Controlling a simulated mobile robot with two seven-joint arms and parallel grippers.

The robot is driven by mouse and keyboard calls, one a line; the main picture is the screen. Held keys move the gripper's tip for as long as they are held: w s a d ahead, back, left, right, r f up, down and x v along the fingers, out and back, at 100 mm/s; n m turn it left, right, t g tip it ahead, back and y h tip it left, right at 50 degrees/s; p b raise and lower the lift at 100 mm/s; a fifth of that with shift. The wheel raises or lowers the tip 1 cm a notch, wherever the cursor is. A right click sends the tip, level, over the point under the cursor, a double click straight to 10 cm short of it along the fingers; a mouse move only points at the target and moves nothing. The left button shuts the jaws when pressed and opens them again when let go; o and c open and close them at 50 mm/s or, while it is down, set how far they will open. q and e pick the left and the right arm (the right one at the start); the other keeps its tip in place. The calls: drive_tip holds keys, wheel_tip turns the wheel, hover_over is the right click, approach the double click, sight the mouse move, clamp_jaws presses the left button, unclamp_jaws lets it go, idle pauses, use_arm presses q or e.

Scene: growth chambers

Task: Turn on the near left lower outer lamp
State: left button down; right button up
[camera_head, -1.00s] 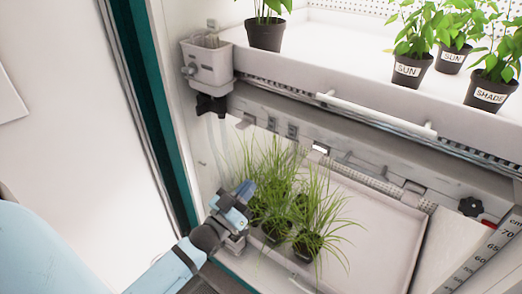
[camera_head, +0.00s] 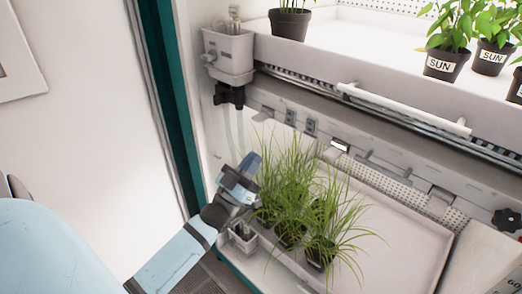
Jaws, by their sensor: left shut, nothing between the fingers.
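Two small grey switches (camera_head: 290,117) and (camera_head: 311,127) sit side by side on the pale rail (camera_head: 385,160) under the upper shelf. Their on or off position is too small to tell. No lamp itself shows clearly under the shelf. My left gripper (camera_head: 252,161) is shut and empty. It points upward, below and to the left of the switches and apart from them, beside the grass-like plants (camera_head: 290,195) on the lower tray. My right gripper is not in view.
A white box (camera_head: 229,54) with a black valve (camera_head: 229,95) hangs at the upper shelf's left end. A white bar handle (camera_head: 403,110) runs along that shelf's front. Potted plants stand above. The lower tray (camera_head: 385,250) is bare on its right.

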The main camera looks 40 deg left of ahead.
sight(289, 117)
use_arm(q)
drive_tip(key=x, duration=0.3)
drive_tip(key=w+f+x, duration=0.1)
drive_tip(key=x, duration=0.6)
drive_tip(key=shift+w+d+f, duration=0.1)
drive_tip(key=shift+w+f, duration=0.15)
drive_tip(key=shift+w, duration=0.6)
